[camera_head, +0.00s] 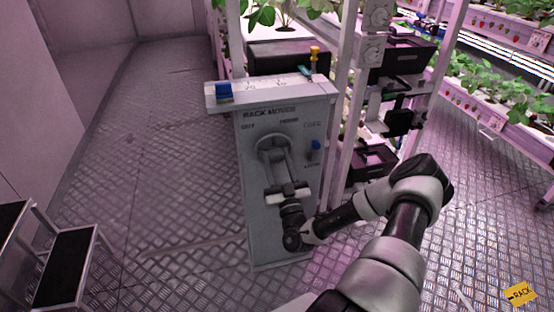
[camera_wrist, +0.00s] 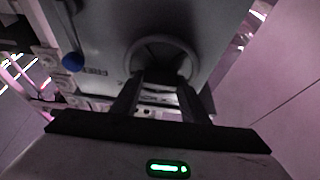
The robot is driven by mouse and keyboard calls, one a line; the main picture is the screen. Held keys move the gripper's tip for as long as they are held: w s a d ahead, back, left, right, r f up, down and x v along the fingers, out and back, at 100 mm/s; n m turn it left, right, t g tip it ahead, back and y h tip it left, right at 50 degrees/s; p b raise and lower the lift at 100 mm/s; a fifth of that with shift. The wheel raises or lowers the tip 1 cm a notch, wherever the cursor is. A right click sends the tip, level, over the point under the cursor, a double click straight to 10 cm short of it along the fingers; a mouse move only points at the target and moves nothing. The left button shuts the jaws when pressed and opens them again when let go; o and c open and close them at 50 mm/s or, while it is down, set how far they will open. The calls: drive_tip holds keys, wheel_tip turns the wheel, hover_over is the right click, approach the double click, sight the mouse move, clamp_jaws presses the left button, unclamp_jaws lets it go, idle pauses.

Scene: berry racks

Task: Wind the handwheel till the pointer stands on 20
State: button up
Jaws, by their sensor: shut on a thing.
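The handwheel (camera_head: 262,144) is a grey ring on the front of a grey cabinet (camera_head: 250,215) lettered "RACK MOVER". In the wrist view the handwheel (camera_wrist: 163,40) shows as a dark ring beyond the fingers. My gripper (camera_head: 279,158) reaches up to the wheel and is shut on it; in the wrist view the two fingers (camera_wrist: 163,82) meet its near side. The exact contact is dark and hard to make out. A pale scale strip runs along the cabinet top (camera_head: 262,88); its figures and the pointer's reading are too small to tell.
A blue-knobbed lever (camera_head: 316,145) stands right of the wheel. Plant racks (camera_head: 480,85) stand behind and right. Dark steps (camera_head: 62,265) stand at left; the floor between is clear.

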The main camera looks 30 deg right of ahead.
drive_tip(key=shift+n, duration=0.3)
